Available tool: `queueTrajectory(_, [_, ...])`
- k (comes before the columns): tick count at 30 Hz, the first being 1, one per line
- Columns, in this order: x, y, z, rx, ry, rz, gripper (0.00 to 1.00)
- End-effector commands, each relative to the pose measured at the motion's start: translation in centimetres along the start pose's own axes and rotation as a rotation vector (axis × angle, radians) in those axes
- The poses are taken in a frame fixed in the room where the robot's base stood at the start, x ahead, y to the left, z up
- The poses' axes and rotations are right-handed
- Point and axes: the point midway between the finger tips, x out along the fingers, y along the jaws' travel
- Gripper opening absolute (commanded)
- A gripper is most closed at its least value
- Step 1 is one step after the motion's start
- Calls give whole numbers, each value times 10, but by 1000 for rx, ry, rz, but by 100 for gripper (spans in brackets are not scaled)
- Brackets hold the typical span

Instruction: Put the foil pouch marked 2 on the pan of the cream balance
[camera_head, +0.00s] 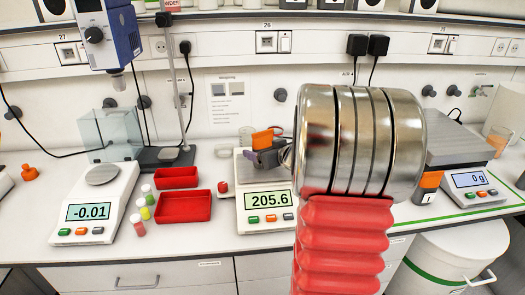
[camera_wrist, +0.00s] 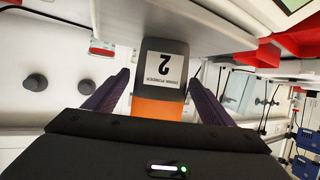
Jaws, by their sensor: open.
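My gripper (camera_head: 268,158) is at the pouch, partly hidden behind my arm. In the wrist view my gripper's fingers (camera_wrist: 157,88) are open, one on each side of the pouch.
A balance with a glass shield (camera_head: 87,212) reads -0.01 at left. Red trays (camera_head: 183,207) and small capped vials (camera_head: 138,225) lie between. At right another balance (camera_head: 472,182) reads 0 g, with an orange-and-dark pouch marked 1 (camera_head: 428,187) beside it. A stand (camera_head: 167,156) rises behind.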

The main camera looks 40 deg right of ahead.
Motion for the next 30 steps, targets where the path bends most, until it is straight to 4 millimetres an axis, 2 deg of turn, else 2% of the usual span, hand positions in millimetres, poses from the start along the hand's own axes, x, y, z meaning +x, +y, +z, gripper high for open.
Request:
queueTrajectory(7, [-1, 0, -3, 0, 1, 1, 76])
queueTrajectory(11, [-8, 1, -3, 0, 1, 2, 76])
queueTrajectory(30, [-91, 1, -3, -1, 1, 3, 76])
